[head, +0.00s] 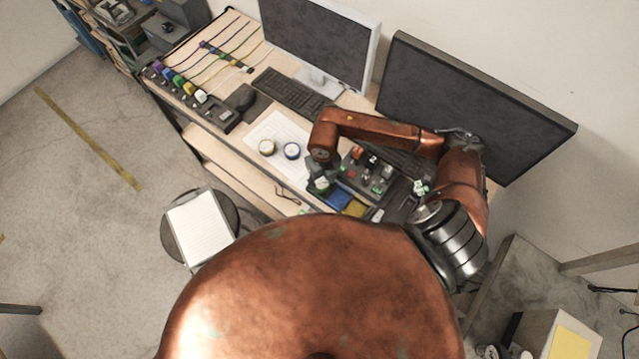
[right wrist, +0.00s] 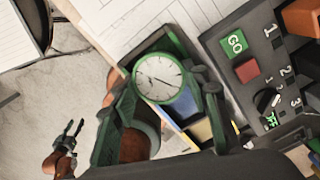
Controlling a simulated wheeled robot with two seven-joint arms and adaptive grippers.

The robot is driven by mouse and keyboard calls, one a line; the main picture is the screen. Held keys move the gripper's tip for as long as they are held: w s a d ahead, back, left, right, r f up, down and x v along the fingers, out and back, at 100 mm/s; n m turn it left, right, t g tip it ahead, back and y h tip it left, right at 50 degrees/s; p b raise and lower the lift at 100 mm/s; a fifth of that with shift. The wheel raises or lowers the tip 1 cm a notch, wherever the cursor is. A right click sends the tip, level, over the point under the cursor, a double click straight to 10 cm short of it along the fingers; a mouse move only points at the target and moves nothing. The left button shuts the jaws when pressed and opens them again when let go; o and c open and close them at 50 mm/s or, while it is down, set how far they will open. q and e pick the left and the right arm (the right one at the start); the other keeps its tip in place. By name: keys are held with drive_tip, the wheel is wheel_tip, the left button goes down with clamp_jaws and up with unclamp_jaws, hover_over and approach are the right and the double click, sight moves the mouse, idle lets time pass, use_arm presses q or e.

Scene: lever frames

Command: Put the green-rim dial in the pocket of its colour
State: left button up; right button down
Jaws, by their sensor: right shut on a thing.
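The green-rim dial (right wrist: 158,78) has a white face with dark marks and a thin hand. My right gripper (right wrist: 160,84) is shut on it, one finger on each side. The gripper (head: 320,184) also shows in the head view, at the left end of the pocket tray. The dial is over the tray's end pocket; I cannot tell whether it touches the floor of that pocket. The blue pocket (head: 338,199) and yellow pocket (head: 355,209) lie beside it and look empty. My left gripper (right wrist: 74,130) shows low in the right wrist view, open and empty, away from the tray.
A pale-rim dial (head: 267,147) and a blue-rim dial (head: 291,150) lie on a white sheet left of my gripper. A control panel (right wrist: 253,70) with a green GO button and switches stands close on the right. Monitors and a keyboard (head: 290,92) are behind.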

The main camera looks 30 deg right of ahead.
sight(323, 183)
drive_tip(key=c, duration=1.5)
unclamp_jaws()
drive_tip(key=shift+s+f, duration=0.2)
drive_tip(key=shift+f, duration=0.15)
drive_tip(key=o, duration=0.4)
drive_tip(key=shift+d, duration=0.15)
drive_tip(key=shift+c, duration=0.2)
drive_tip(key=shift+r, duration=0.1)
drive_tip(key=shift+w+r, duration=0.1)
drive_tip(key=shift+r, duration=0.05)
drive_tip(key=shift+r, duration=0.3)
wheel_tip(323, 183, up, 11)
drive_tip(key=b, duration=0.2)
drive_tip(key=shift+r+b, duration=0.15)
drive_tip(key=shift+b, duration=0.15)
